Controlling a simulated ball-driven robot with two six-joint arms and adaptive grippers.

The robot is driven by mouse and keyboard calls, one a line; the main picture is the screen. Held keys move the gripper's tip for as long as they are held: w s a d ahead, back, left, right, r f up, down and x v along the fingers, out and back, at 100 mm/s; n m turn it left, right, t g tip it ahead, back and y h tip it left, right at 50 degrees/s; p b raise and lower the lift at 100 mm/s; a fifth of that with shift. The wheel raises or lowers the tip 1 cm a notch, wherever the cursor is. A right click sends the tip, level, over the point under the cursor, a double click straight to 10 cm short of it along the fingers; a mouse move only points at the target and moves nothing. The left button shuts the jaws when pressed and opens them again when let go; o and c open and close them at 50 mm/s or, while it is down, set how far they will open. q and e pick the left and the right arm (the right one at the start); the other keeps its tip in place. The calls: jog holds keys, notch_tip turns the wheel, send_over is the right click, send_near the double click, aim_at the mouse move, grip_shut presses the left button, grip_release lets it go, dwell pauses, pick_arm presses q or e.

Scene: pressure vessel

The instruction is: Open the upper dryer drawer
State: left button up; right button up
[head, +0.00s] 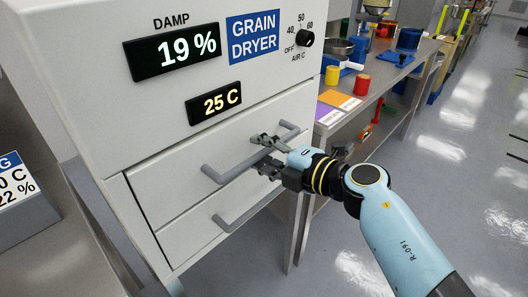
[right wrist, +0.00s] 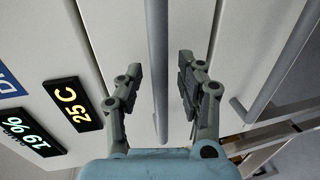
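The grain dryer (head: 90,95) is a pale grey cabinet at the left of the head view. Its upper drawer (head: 150,186) has a grey bar handle (head: 228,168) and its front looks flush with the cabinet. The lower drawer (head: 180,238) beneath has a similar handle (head: 233,220). My right gripper (head: 265,152) is at the upper handle. In the right wrist view, the upper handle (right wrist: 157,60) runs between the two parted fingers of my right gripper (right wrist: 159,78), with a visible gap on each side. My left gripper is not in view.
A metal bench (head: 385,80) with red and yellow cups, a blue container and coloured cards stands right of the dryer. A grey table (head: 60,250) with a display box (head: 20,200) is at lower left. The floor (head: 440,170) to the right is clear.

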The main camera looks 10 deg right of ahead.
jog(key=shift+c, duration=0.3)
grip_shut()
dwell(0.4)
